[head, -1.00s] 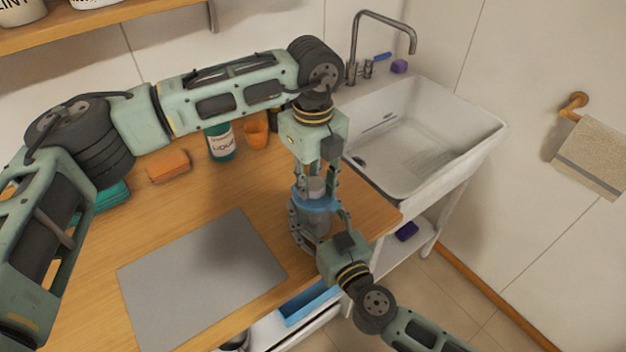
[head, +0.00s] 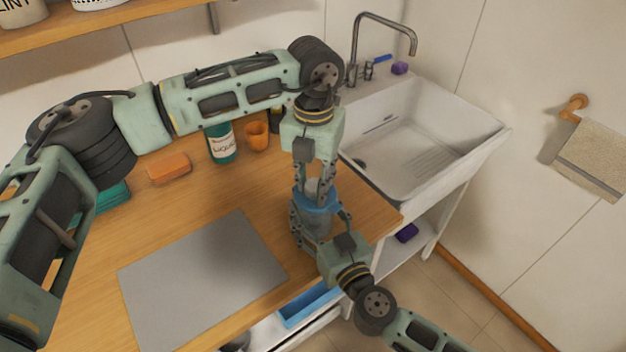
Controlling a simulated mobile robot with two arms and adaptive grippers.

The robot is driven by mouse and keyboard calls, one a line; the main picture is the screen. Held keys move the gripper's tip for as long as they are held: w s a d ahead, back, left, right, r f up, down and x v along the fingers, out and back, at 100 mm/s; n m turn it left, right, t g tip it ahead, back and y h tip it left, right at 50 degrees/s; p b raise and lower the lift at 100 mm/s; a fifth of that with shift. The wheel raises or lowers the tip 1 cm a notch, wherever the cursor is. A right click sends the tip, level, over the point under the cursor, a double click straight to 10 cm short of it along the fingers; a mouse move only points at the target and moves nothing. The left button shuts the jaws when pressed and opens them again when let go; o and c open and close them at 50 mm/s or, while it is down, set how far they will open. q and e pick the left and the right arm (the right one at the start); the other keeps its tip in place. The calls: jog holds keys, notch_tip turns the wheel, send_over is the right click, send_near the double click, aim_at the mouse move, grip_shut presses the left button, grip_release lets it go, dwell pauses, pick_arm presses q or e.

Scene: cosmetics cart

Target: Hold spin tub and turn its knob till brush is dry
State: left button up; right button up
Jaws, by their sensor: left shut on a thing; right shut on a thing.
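The spin tub (head: 317,222) stands on the wooden counter near its right edge, with a blue rim and a grey body. My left gripper (head: 314,182) points straight down from above and is shut on the knob (head: 313,187), a grey piece on top of the tub. My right gripper (head: 318,226) comes from the front right, low down, and is shut around the tub's body. The fingers hide much of the tub and knob. I cannot make out the brush.
A grey mat (head: 200,285) lies on the counter (head: 240,190) to the left. An orange sponge (head: 169,168), a liquid bottle (head: 221,143) and an orange cup (head: 256,135) stand behind. A white sink (head: 425,140) is at the right. A blue tray (head: 308,305) sits below the counter.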

pick_arm(q)
jog(key=m, duration=0.6)
jog(key=shift+w+a, duration=0.3)
jog(key=shift+w, duration=0.05)
jog(key=m, duration=0.6)
jog(key=shift+w+d+m, duration=0.15)
jog(key=shift+d+m, duration=0.05)
jog(key=shift+m, duration=0.1)
jog(key=m, duration=0.4)
jog(key=shift+d, duration=0.2)
jog(key=shift+d+m, duration=0.15)
jog(key=shift+m, duration=1.55)
grip_shut()
grip_release()
jog(key=shift+d, duration=0.1)
jog(key=o, duration=1)
jog(key=shift+d, duration=0.1)
jog(key=shift+s, duration=0.2)
notch_tip(320, 180, up, 12)
jog(key=shift+r, duration=0.1)
